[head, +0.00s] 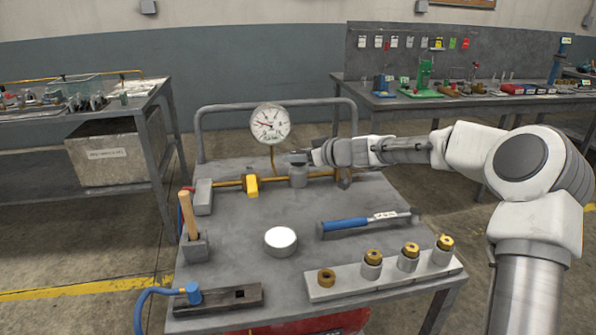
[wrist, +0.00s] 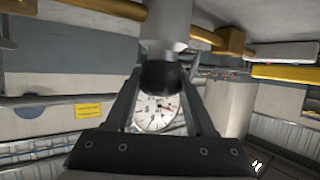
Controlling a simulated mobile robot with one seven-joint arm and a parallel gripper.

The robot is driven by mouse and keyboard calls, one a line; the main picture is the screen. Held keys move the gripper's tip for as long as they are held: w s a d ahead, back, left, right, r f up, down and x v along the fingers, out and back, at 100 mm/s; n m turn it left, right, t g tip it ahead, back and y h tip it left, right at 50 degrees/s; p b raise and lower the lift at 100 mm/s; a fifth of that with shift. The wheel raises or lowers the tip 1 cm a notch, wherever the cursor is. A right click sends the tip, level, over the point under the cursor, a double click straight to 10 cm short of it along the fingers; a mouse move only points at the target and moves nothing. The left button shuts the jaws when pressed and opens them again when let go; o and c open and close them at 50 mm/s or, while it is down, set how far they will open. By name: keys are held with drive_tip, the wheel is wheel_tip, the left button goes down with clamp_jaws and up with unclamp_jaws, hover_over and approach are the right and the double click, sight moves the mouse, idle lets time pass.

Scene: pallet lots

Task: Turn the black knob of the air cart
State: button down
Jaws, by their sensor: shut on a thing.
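The air cart (head: 250,210) is a grey metal cart in front of me. Its black knob (wrist: 160,76) sits on a grey cylindrical body, seen in the head view (head: 298,178) on the brass pipe. My gripper (head: 303,158) reaches in from the right and is shut on the knob, one finger on each side in the wrist view. In the head view the gripper hides most of the knob. A round white gauge (head: 269,123) with a red needle stands just left of the gripper; it also shows between the fingers in the wrist view (wrist: 155,112).
Workbenches stand behind.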

drive_tip(key=shift+f+m+t+h+b, duration=0.2)
drive_tip(key=shift+m+t+h+b, duration=0.65)
drive_tip(key=shift+b, duration=0.25)
drive_tip(key=shift+s+a+r+m+t+h, duration=0.1)
drive_tip(key=shift+r+m+t+h, duration=0.2)
drive_tip(key=shift+m+h, duration=0.35)
drive_tip(key=shift+a+r+m+t+h, duration=0.1)
drive_tip(key=shift+m+t+h, duration=0.25)
drive_tip(key=shift+m+h, duration=0.2)
drive_tip(key=m+h+p, duration=0.3)
drive_tip(key=p, duration=0.1)
drive_tip(key=shift+r+t+h, duration=0.1)
drive_tip(key=shift+t+h, duration=0.15)
drive_tip(key=shift+t, duration=0.15)
drive_tip(key=shift+d+m+h+p, duration=0.15)
drive_tip(key=shift+m+h+p, duration=0.55)
drive_tip(key=shift+p, duration=0.35)
drive_tip(key=shift+d+f+m+h+p, duration=0.1)
drive_tip(key=shift+f+m+h+p, duration=0.15)
drive_tip(key=shift+h+p, duration=0.1)
drive_tip(key=shift+c, duration=1.3)
unclamp_jaws()
